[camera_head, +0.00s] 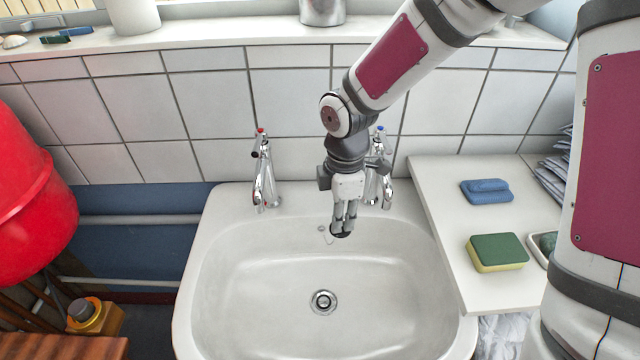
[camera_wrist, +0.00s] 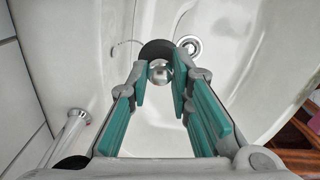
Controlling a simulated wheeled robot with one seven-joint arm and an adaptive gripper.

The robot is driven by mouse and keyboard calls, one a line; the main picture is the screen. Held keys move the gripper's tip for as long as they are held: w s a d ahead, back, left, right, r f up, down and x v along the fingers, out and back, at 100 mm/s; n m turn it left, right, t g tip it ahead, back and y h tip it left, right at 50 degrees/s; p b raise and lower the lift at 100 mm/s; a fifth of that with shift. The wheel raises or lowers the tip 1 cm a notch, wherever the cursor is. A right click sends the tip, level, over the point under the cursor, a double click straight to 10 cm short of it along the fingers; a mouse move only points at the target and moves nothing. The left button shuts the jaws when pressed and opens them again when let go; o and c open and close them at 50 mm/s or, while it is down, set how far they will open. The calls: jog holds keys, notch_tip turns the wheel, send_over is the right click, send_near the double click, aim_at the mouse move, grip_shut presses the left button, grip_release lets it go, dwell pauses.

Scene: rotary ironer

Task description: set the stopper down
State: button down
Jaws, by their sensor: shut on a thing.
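My gripper (camera_head: 342,222) is over the back of the white sink basin (camera_head: 260,280), just in front of the right tap. It is shut on the stopper (camera_head: 342,234), a dark round disc below the fingertips. In the wrist view the stopper (camera_wrist: 158,48) shows its black rim beyond the fingers, with a shiny metal knob (camera_wrist: 160,72) between the fingertips of my gripper (camera_wrist: 160,80). A thin chain runs from near the stopper to the basin's back wall. The open drain (camera_head: 323,302) lies at the basin's bottom, in front of the stopper; it also shows in the wrist view (camera_wrist: 189,46).
Two chrome taps, one left (camera_head: 264,172) and one right (camera_head: 378,180), stand on the sink's back ledge. A white side shelf (camera_head: 440,200) at the right holds a blue cloth (camera_head: 487,191) and a green-yellow sponge (camera_head: 497,252). The basin is otherwise empty.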

jog(key=w+a, duration=0.1)
jog(key=w, duration=0.4)
jog(key=w+a+f, duration=0.1)
jog(key=w, duration=0.4)
jog(key=w+a+b, duration=0.1)
jog(key=w, duration=0.4)
jog(key=shift+a+f, duration=0.25)
jog(key=shift+a, duration=0.15)
jog(key=shift+s+f, duration=0.15)
jog(key=shift+f, duration=1.6)
jog(key=shift+f, duration=0.1)
jog(key=c, duration=1.4)
grip_release()
jog(key=shift+c, duration=0.2)
